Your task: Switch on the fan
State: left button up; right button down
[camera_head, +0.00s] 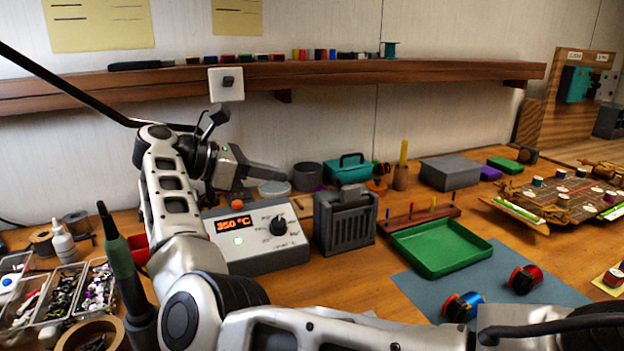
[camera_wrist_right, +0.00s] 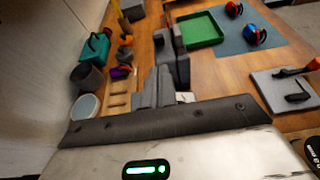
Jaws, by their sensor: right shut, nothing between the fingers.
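A dark grey slatted box with a top handle, which looks like the fan (camera_head: 345,222), stands on the bench right of the soldering station. I cannot tell whether it is running. A white wall plate with a dark switch (camera_head: 226,84) is at the shelf's left part. My right gripper (camera_head: 284,174) is shut and empty, above the back of the soldering station, left of and behind the grey box, below the wall switch and apart from both. In the right wrist view its shut fingers (camera_wrist_right: 158,88) point toward the bench. My left gripper is not in view.
The soldering station (camera_head: 258,236) reads 350 °C. A teal toolbox (camera_head: 347,170) and grey pot (camera_head: 307,176) stand behind. A green tray (camera_head: 441,248) lies right. Small-parts boxes (camera_head: 60,297) and a green-handled iron (camera_head: 117,250) are at left. The shelf (camera_head: 440,73) overhangs the bench.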

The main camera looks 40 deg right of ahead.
aim_at(336, 185)
jog(key=p+x, duration=0.2)
jog(key=x, duration=0.8)
jog(key=shift+p, duration=0.3)
jog(key=shift+w+d, duration=0.1)
jog(key=shift+d, duration=0.05)
